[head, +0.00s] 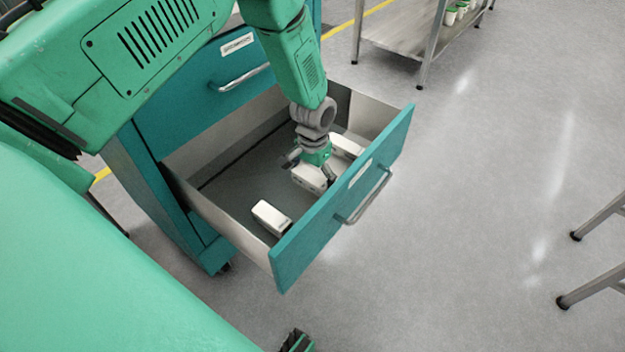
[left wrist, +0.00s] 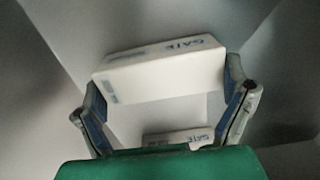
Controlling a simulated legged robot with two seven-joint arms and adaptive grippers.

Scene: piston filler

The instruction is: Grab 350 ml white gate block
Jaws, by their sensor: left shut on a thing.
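My left gripper (head: 313,168) reaches down into an open drawer and is shut on a white block (head: 309,178). In the left wrist view the block (left wrist: 160,72) sits between the two fingers, and the word GATE shows on its top. Its volume marking is too blurred to read. A second white block (head: 346,145) lies just behind the gripper, toward the drawer's far right side. A third white block (head: 271,217) lies apart, near the drawer's left front. Another block with GATE lettering (left wrist: 178,138) shows low in the left wrist view, partly hidden by the gripper's green body.
The teal drawer front (head: 345,205) with its metal handle (head: 366,198) and the pale side walls surround the blocks. A closed drawer (head: 195,97) is above. A metal shelf table (head: 410,45) stands at the back right.

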